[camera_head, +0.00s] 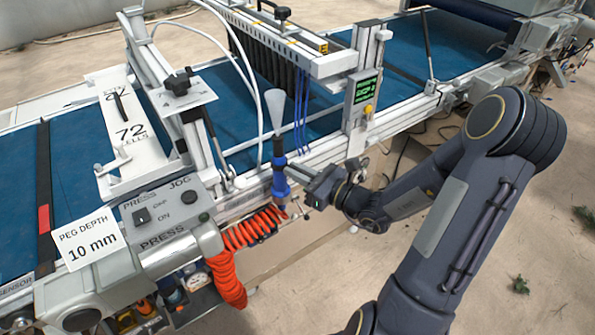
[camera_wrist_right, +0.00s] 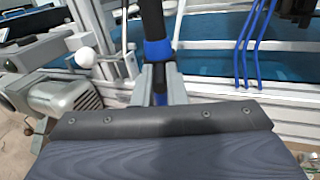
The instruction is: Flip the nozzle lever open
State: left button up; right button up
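The nozzle (camera_head: 280,182) stands upright at the machine's near edge. It has a blue body, a black stem above, a pale grey cone on top and an orange coiled hose (camera_head: 240,240) at its foot. My right gripper (camera_head: 293,172) reaches it from the right. In the right wrist view the two grey fingers (camera_wrist_right: 160,84) flank a narrow dark part of the nozzle just below its blue collar (camera_wrist_right: 157,50), with no clear gap showing. I cannot make out a separate lever or its position. My left gripper is not in view.
A post with a green-lit control box (camera_head: 365,95) stands right of the nozzle. Blue tubes (camera_head: 302,95) hang behind it. The PRESS/JOG panel (camera_head: 165,210) is at the left. The blue belt (camera_head: 95,155) lies beyond the frame rail. Sandy floor is open at the front.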

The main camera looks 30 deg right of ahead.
grip_shut()
jog(key=shift+w+d+r+n+y+p, duration=0.1)
jog(key=shift+r+n+y+p, duration=0.05)
jog(key=shift+n+y+p, duration=0.2)
jog(key=shift+w+d+n+g+y+p, duration=0.15)
jog(key=shift+d+n+g+y+p, duration=0.15)
jog(key=shift+n+g+y+p, duration=0.5)
jog(key=shift+y, duration=0.35)
jog(key=o, duration=0.6)
grip_release()
jog(key=shift+c, duration=0.2)
